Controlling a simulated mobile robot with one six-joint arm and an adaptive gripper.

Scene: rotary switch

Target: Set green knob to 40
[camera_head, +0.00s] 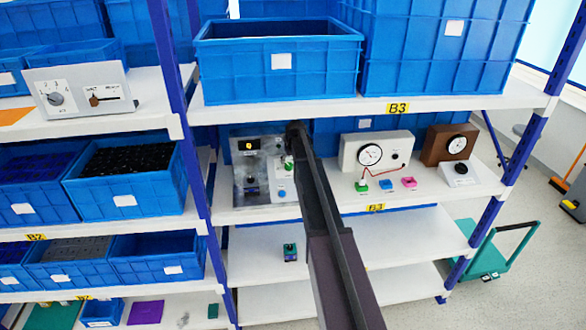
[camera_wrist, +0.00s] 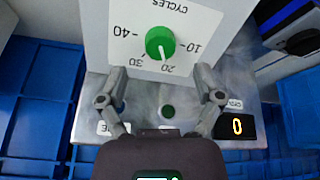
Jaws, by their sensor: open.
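The green knob (camera_wrist: 160,43) sits on a white dial plate (camera_wrist: 205,22) with the marks 10, 20, 30 and 40 and the word CYCLES, all upside down in the wrist view. The knob's white pointer line is at the 20 mark. The 40 mark (camera_wrist: 125,31) is on the left. My gripper (camera_wrist: 160,70) is open, with one finger on each side below the knob in the picture, apart from it. In the head view the green knob (camera_head: 288,164) is on the grey panel, just left of my arm; my gripper is hard to make out there.
The panel (camera_head: 242,190) also has a digital display (camera_wrist: 237,126) showing 0 and a small dark green button (camera_wrist: 168,111). To the right on the shelf stand a white gauge box (camera_head: 400,148) and a brown gauge box (camera_head: 435,152). Blue bins (camera_head: 278,70) fill the shelf above.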

